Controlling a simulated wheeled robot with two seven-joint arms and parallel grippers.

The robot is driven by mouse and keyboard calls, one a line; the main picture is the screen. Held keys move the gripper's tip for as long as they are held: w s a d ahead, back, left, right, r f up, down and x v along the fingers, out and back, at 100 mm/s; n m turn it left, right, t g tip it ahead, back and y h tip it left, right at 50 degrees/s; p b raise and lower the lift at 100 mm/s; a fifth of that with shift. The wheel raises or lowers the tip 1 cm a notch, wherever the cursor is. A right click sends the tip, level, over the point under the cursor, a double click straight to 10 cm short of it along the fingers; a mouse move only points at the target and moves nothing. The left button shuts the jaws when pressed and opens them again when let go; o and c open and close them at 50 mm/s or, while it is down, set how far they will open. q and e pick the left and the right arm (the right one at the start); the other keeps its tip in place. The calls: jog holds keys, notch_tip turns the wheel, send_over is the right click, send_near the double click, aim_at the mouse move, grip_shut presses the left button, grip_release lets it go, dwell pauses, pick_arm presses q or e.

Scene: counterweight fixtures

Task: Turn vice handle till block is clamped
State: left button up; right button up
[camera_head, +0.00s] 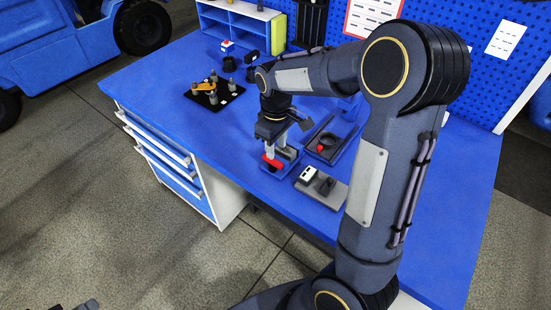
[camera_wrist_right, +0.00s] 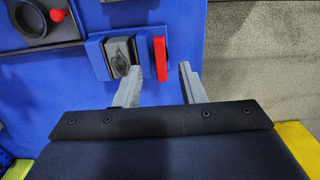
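The vice (camera_head: 284,163) is a small blue and grey fixture near the front edge of the blue bench. My left gripper is barely visible at the bottom-left edge.
A dark tray with a ring and red knob (camera_head: 326,143) lies right of the vice. A grey plate with a white block (camera_head: 308,174) is in front of it. A black board with several pegs (camera_head: 214,95) stands further left. The bench's front edge is close to the vice.

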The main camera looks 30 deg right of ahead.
aim_at(276, 162)
notch_tip(276, 162, down, 6)
jog(key=shift+r, duration=0.25)
grip_shut()
